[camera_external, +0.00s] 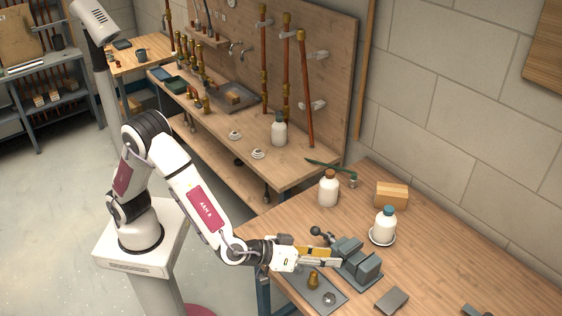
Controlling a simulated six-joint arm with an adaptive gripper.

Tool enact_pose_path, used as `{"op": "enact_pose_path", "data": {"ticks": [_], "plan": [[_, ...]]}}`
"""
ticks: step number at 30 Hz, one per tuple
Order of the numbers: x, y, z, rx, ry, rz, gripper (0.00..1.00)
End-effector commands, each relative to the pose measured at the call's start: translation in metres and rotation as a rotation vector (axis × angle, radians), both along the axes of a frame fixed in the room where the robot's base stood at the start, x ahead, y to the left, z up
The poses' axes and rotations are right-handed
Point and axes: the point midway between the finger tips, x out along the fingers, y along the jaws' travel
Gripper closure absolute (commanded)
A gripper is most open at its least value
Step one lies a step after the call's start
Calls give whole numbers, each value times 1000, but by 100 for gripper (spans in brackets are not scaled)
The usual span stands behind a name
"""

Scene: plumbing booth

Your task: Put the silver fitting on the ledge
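A small silver fitting (329,298) lies at the front right of a dark grey tray (300,294) on the near wooden table. A brass fitting (313,281) stands beside it on the tray. My gripper (338,259) is above the table, behind and above the two fittings, with its fingers pointing right, close to the grey vise (362,266). I cannot tell whether its fingers are apart or hold anything. A small wooden shelf (203,36) on the back board may be the ledge; I cannot tell for sure.
A grey block (391,300) lies right of the tray. The table's right side is mostly clear. Copper pipes (286,70) stand along the back board.

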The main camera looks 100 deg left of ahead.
Motion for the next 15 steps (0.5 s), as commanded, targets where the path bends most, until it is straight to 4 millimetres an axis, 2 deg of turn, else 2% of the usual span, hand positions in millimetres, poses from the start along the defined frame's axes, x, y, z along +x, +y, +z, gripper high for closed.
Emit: {"op": "enact_pose_path", "data": {"ticks": [1,8,15], "plan": [[0,0,-11,19,3,27,63],[-11,9,-48,113,-3,173,63],[-35,19,-83,243,-2,323,63]]}}
